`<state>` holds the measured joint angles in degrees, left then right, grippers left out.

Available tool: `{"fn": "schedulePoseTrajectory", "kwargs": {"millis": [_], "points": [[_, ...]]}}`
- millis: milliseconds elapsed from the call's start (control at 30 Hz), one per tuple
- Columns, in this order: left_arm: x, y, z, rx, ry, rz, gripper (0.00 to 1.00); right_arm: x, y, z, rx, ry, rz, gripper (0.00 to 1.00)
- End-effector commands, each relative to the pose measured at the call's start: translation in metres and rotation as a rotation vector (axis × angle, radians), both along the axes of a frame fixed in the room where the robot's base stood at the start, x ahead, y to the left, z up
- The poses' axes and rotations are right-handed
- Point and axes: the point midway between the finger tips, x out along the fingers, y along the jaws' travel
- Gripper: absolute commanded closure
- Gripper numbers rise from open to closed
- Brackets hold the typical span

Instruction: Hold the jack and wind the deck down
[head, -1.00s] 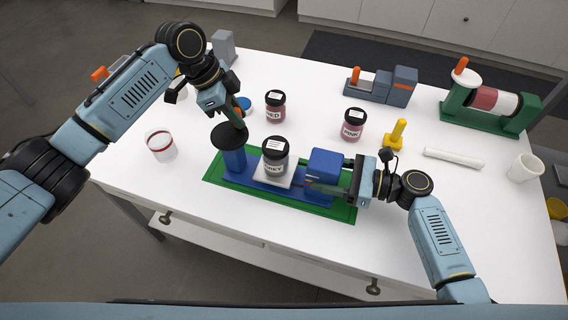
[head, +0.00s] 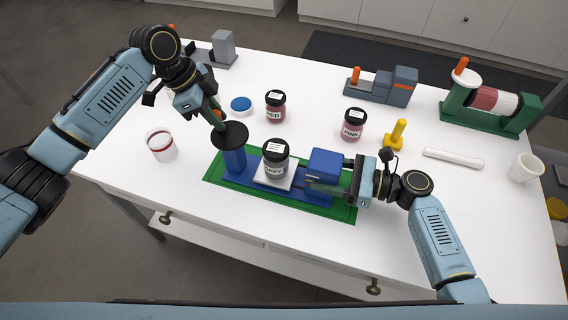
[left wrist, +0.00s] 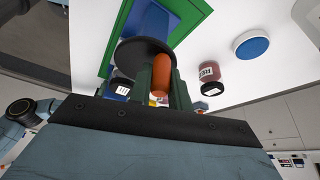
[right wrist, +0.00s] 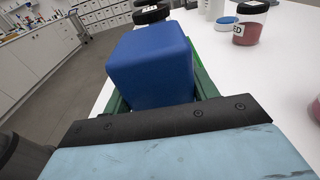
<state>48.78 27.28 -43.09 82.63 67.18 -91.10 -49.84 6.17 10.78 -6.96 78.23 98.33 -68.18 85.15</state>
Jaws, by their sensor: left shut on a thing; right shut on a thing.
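The blue jack (head: 235,160) stands on a green mat (head: 340,214). Its black crank wheel (head: 230,135) tops the left post, and a blue block (head: 326,163) forms its right end. Between them the white deck (head: 272,177) carries a dark-lidded grey jar (head: 275,160), upright. My left gripper (head: 218,123) is shut on the orange crank knob (left wrist: 161,75), at the wheel's back-left rim. My right gripper (head: 327,181) is shut on the blue block, which fills the right wrist view (right wrist: 150,65) between the fingers. The gap beneath the deck is hard to see.
Red (head: 275,106) and pink (head: 352,124) jars stand behind the jack, with a blue lid (head: 241,104) nearby. A red-banded white cup (head: 160,145) is at left. A yellow piece (head: 397,135) and a white rod (head: 453,157) lie right. The front right table is clear.

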Motion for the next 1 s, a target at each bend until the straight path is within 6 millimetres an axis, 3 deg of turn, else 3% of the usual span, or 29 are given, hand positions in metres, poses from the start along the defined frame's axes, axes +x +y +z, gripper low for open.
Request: {"fn": "schedulePoseTrajectory", "kwargs": {"millis": [33,200,567,1000], "points": [[0.001,0.000,0.002,-0.002,-0.004,0.001,0.80,-0.003,-0.002,-0.009,-0.013,0.018,-0.002,0.76],[0.001,0.000,0.001,-0.002,-0.002,0.000,0.59,-0.003,-0.002,-0.009,-0.013,0.018,-0.002,0.76],[0.000,0.002,0.006,-0.001,-0.001,-0.001,0.59,-0.003,-0.002,-0.009,-0.013,0.018,-0.002,0.76],[-0.002,0.034,0.084,-0.002,-0.006,0.000,0.59,-0.003,-0.002,-0.009,-0.014,0.017,-0.001,0.76]]}}
